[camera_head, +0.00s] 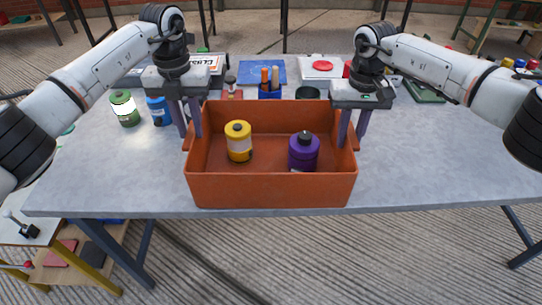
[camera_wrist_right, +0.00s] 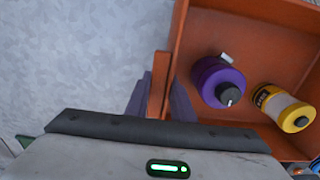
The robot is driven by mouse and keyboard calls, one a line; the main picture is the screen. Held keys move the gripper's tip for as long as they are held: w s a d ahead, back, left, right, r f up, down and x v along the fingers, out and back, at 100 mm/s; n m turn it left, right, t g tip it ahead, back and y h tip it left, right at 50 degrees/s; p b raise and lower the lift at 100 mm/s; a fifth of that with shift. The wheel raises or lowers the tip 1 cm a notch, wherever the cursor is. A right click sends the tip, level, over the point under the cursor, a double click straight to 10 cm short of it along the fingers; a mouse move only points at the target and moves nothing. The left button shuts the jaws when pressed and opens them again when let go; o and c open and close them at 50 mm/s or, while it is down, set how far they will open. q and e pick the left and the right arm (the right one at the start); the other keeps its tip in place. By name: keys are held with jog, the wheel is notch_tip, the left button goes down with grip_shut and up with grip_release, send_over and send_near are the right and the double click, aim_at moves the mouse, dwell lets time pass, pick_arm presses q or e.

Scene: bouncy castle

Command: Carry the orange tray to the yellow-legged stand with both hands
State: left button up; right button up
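The orange tray (camera_head: 270,191) is in front of me at the front of the grey table, holding a yellow bottle (camera_head: 239,142) and a purple bottle (camera_head: 303,152). I cannot tell whether its bottom touches the table. My left gripper (camera_head: 190,132) has its fingers on both sides of the tray's left handle. My right gripper (camera_head: 351,138) is at the right handle; in the right wrist view its fingers (camera_wrist_right: 159,105) flank the handle closely and look shut on it. The yellow-legged stand (camera_head: 93,270) is at the lower left, partly cut off by the frame.
The grey table (camera_head: 440,175) is bare to the right of the tray. A green bottle (camera_head: 124,108) and a blue can (camera_head: 158,110) stand to the left. Boxes, a blue cup (camera_head: 269,94) and other items line the back. The stand carries small objects.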

pick_arm(q)
grip_shut()
pick_arm(e)
grip_shut()
pick_arm(q)
jog(key=shift+r, duration=0.2)
pick_arm(e)
jog(key=shift+w+r, duration=0.1)
jog(key=shift+r, duration=0.1)
